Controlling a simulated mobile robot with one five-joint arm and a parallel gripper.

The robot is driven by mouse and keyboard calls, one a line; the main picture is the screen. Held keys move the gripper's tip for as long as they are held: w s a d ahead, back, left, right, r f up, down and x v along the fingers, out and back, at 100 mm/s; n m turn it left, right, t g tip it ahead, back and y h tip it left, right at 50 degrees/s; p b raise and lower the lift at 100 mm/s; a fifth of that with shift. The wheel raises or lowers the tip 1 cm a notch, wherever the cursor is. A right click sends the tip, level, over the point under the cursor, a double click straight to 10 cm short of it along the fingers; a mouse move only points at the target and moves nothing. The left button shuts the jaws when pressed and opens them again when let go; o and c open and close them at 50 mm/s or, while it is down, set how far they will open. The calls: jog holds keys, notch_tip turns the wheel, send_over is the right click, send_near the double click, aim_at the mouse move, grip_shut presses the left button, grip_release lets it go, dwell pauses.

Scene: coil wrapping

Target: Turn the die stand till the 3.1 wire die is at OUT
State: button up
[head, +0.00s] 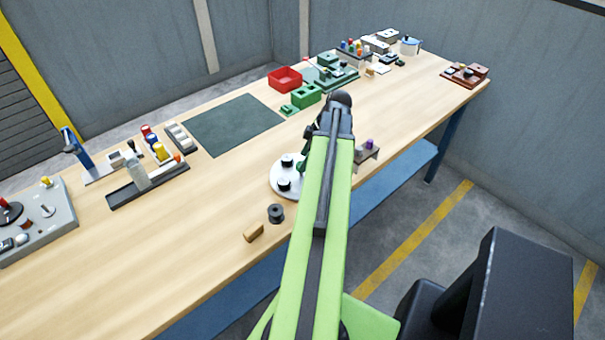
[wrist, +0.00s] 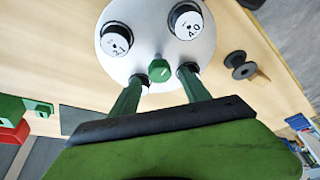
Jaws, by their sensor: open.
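The die stand is a round white plate (wrist: 150,32), also in the head view (head: 277,173), partly hidden behind my arm. Two black dies with white labelled tops show on it in the wrist view, one at left (wrist: 116,39) and one at right (wrist: 187,22). More dark dies are partly hidden behind my fingertips. No OUT mark is readable.
A dark spool (head: 276,213) and a brown cylinder (head: 254,233) lie near the table's front edge. A small brown stand with a purple top (head: 368,149) is just right of my arm. A dark green mat (head: 233,124) lies behind, with a red bin (head: 285,79) beyond.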

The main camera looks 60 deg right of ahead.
jog(key=b+x, duration=0.1)
jog(key=x, duration=0.1)
jog(key=shift+w+a+f, duration=0.1)
jog(key=shift+f, duration=0.15)
grip_shut()
dwell(1.3)
